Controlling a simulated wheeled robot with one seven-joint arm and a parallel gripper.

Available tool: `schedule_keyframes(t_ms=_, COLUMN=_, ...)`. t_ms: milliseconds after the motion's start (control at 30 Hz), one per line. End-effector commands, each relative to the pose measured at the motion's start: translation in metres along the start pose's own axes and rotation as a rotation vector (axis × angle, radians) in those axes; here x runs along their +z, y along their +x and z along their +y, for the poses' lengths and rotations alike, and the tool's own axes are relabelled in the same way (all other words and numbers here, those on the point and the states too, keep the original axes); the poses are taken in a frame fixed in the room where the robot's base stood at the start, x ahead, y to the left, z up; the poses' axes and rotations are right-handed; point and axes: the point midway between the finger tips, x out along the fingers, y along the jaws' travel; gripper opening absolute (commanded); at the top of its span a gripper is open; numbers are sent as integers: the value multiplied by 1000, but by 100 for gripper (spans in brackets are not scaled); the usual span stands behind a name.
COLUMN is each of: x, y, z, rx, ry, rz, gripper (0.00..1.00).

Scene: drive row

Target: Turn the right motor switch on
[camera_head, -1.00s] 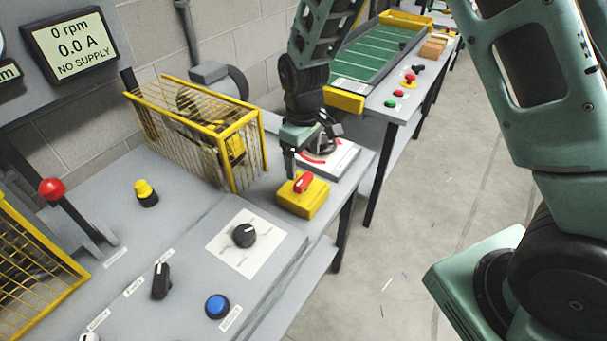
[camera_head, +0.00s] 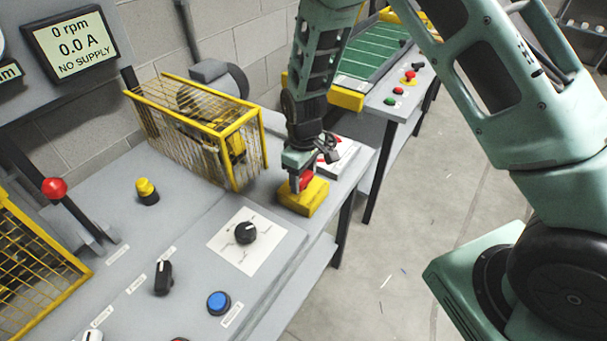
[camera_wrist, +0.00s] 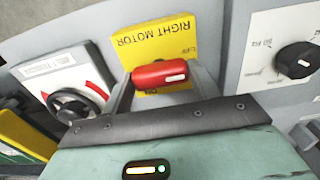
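The yellow right motor switch box (camera_head: 312,197) stands on the bench near its right edge, in front of the caged motor. In the wrist view its plate (camera_wrist: 190,38) reads RIGHT MOTOR, upside down. The red switch handle (camera_wrist: 160,74) lies nearly crosswise there, its white mark at the right end. My gripper (camera_wrist: 162,85) is down over the switch with its fingers apart, one at each end of the handle. Whether they touch it I cannot tell. In the head view my gripper (camera_head: 297,184) hides much of the handle.
A wire motor cage (camera_head: 190,130) stands behind the switch. A black dial (camera_head: 245,232) and a blue button (camera_head: 218,302) are nearer. A rotary switch on a white plate (camera_wrist: 70,85) is beside it. The display (camera_head: 75,45) reads 0 rpm, 0.0 A, NO SUPPLY.

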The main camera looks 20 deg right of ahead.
Motion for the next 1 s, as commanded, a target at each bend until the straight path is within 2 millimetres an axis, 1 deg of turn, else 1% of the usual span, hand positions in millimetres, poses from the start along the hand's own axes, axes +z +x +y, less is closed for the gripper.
schedule_keyframes(t_ms=267, x=0, y=0, z=0, rx=0, ry=23, rz=0, gripper=37)
schedule_keyframes(t_ms=467, x=0, y=-1, z=0, rx=0, ry=112, rz=0, gripper=37)
schedule_keyframes(t_ms=667, x=0, y=-1, z=0, rx=1, ry=271, rz=0, gripper=37)
schedule_keyframes(t_ms=1000, x=0, y=-2, z=0, rx=1, ry=594, rz=1, gripper=37)
